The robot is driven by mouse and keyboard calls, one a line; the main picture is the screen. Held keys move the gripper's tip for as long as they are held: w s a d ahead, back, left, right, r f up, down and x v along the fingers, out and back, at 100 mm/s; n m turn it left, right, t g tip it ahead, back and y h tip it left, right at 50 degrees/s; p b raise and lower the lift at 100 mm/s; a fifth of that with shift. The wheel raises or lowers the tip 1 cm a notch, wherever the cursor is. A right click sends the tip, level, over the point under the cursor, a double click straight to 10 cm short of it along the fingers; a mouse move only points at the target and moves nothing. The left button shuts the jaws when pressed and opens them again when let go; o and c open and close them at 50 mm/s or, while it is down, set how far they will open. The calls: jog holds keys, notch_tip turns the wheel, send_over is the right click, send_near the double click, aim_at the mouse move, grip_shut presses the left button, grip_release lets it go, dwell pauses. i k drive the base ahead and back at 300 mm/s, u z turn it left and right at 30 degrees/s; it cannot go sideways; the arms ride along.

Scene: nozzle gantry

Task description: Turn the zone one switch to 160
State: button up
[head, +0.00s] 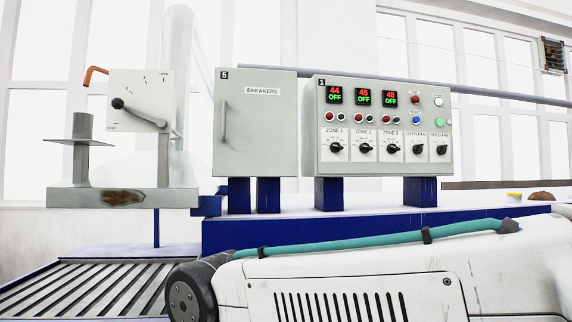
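The zone one switch (337,148) is a black rotary knob under the "ZONE 1" label, lowest left on the grey control panel (384,180) marked 1. Its dial marks are too small to read. Above it, the zone one display (334,95) shows 44 in red and OFF in green. A red and a green button sit between display and knob. Zone 2 and zone 3 knobs (365,149) stand to its right, under displays reading 45 and 48, both OFF. My gripper is not in view; a white body with a teal hose, likely mine, fills the lower right.
A grey breakers cabinet (254,150) marked 5 stands left of the panel. Farther left is a lever plate (150,90) with a black-knobbed lever. A roller conveyor (85,290) lies at lower left. Blue legs and a blue base (225,232) carry the boxes.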

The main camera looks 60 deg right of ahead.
aim_at(335, 147)
jog(key=z, duration=2.15)
